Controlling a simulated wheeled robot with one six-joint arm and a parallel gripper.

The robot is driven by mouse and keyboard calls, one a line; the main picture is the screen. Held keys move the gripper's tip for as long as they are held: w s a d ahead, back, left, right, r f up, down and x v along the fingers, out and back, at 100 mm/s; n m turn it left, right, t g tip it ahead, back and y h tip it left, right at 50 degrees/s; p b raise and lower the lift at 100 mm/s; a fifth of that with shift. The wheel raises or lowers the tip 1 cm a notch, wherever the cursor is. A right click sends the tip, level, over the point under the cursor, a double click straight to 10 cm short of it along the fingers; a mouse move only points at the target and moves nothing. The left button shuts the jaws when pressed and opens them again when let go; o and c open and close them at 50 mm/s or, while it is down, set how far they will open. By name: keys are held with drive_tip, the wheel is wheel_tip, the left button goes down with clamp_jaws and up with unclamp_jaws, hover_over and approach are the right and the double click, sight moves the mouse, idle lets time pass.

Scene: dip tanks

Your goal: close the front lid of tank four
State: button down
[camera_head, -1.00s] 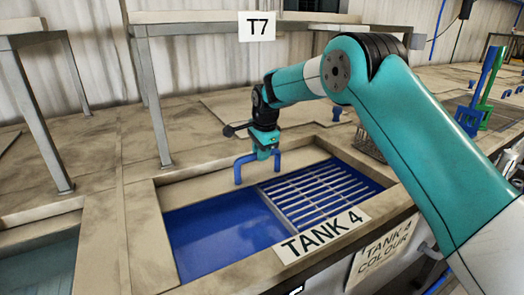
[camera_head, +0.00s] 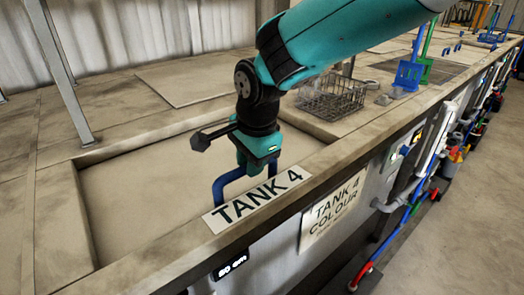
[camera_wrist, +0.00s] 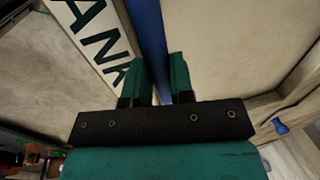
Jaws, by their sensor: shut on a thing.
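Tank four's front lid (camera_head: 140,195) is a worn beige panel lying in the recessed opening behind the TANK 4 label (camera_head: 252,200). It covers the opening as far as I see, and no blue liquid shows. Its blue handle (camera_head: 228,181) stands near the front rim. My gripper (camera_head: 262,163) points down at the handle and is shut on it. In the wrist view the blue handle (camera_wrist: 147,30) runs between the two teal fingers (camera_wrist: 157,82), beside the label (camera_wrist: 92,38). My gripper hides part of the lid's right side.
The front rim (camera_head: 175,255) runs along the tank, with a TANK 4 COLOUR sign (camera_head: 332,212) and a depth display (camera_head: 231,263) below. A wire basket (camera_head: 328,98) stands to the right, with blue (camera_head: 409,70) and green tools beyond.

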drive_tip(key=shift+s+d+f, duration=0.1)
drive_tip(key=shift+s+d, duration=0.05)
drive_tip(key=shift+s, duration=0.1)
drive_tip(key=c, duration=1)
unclamp_jaws()
drive_tip(key=shift+s+d, duration=0.1)
drive_tip(key=shift+r, duration=0.25)
wheel_tip(320, 180, up, 17)
drive_tip(key=s+d+b, duration=0.1)
drive_tip(key=s, duration=0.1)
drive_tip(key=shift+s+d+b, duration=0.3)
drive_tip(key=shift+s+d, duration=0.05)
drive_tip(key=shift+f, duration=0.15)
drive_tip(key=s+d+f+n+g+y, duration=0.1)
drive_tip(key=s+d+f+n, duration=0.4)
drive_tip(key=s+n, duration=0.4)
drive_tip(key=s+d+f+n+y, duration=0.2)
drive_tip(key=s+d+f+n, duration=0.3)
drive_tip(key=s+f+n, duration=0.2)
drive_tip(key=s+n, duration=0.2)
drive_tip(key=shift+s+d+f+g, duration=0.15)
drive_tip(key=shift+s+d+g, duration=0.25)
